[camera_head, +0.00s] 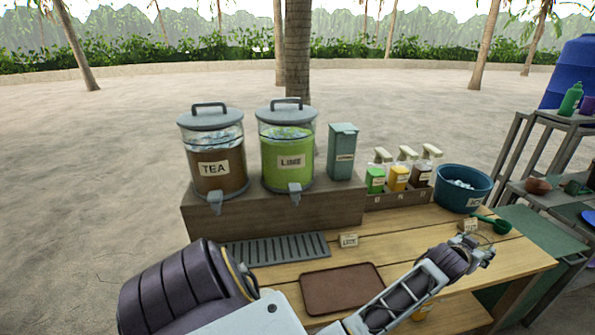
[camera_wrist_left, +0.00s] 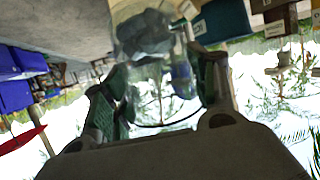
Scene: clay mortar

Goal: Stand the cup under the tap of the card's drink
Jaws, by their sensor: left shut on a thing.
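The tea dispenser (camera_head: 215,168) and the lime dispenser (camera_head: 288,146) stand on a wooden riser, each with a grey tap low in front: tea tap (camera_head: 216,204), lime tap (camera_head: 295,193). A small card (camera_head: 349,240) reading LIME stands on the table, right of the slatted drip tray (camera_head: 270,249). My left gripper (camera_head: 484,255) is over the table's right side, near the scoop. In the left wrist view, my left gripper (camera_wrist_left: 160,78) is shut on a clear cup (camera_wrist_left: 145,40). The cup is hard to make out in the head view. My right gripper is out of view.
A brown tray (camera_head: 342,288) lies at the table's front. A grey-green canister (camera_head: 342,151), a bottle caddy (camera_head: 397,198), a blue ice tub (camera_head: 462,187) and a green scoop (camera_head: 494,224) stand or lie behind and right. A shelf rack (camera_head: 540,150) stands at far right.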

